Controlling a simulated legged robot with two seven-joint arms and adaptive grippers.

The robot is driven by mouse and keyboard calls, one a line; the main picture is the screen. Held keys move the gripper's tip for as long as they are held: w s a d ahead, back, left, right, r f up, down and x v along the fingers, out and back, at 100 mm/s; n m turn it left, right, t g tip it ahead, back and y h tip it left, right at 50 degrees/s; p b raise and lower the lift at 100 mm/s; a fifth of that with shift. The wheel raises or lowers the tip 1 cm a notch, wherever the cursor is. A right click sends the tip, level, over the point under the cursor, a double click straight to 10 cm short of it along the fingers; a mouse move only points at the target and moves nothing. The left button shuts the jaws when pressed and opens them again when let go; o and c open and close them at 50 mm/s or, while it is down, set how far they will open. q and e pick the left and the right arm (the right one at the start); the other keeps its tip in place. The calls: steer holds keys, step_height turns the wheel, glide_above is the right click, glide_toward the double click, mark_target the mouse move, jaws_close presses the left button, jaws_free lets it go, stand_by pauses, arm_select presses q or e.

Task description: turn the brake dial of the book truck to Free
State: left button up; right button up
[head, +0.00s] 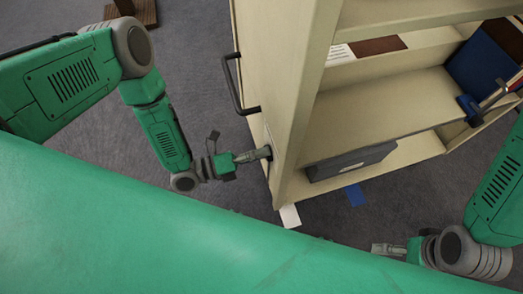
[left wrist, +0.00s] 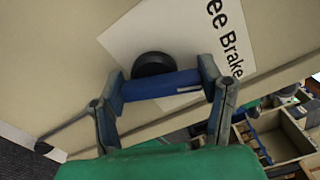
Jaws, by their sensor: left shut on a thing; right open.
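The cream book truck (head: 300,60) stands in front of me in the head view. My right gripper (head: 380,248) is open and empty, low on the right, away from the truck.
A black handle (head: 238,88) sticks out from the end panel above my left gripper. A dark grey box (head: 350,162) lies on the lower shelf, and a blue binder (head: 484,60) stands higher up. White (head: 290,217) and blue (head: 356,195) pieces lie on the carpet.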

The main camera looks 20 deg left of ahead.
arm_select(q)
steer(key=n, duration=0.2)
steer(key=n+p, duration=0.1)
steer(key=n, duration=0.2)
steer(key=shift+w+a+f+n, duration=0.1)
steer(key=shift+a+f+n, duration=0.1)
steer(key=shift+n, duration=0.1)
steer(key=n, duration=0.5)
steer(key=shift+w+f, duration=0.1)
steer(key=shift+f, duration=0.1)
steer(key=shift+n, duration=0.4)
steer(key=o, duration=1.2)
steer(key=shift+c, duration=0.2)
steer(key=v, duration=1.2)
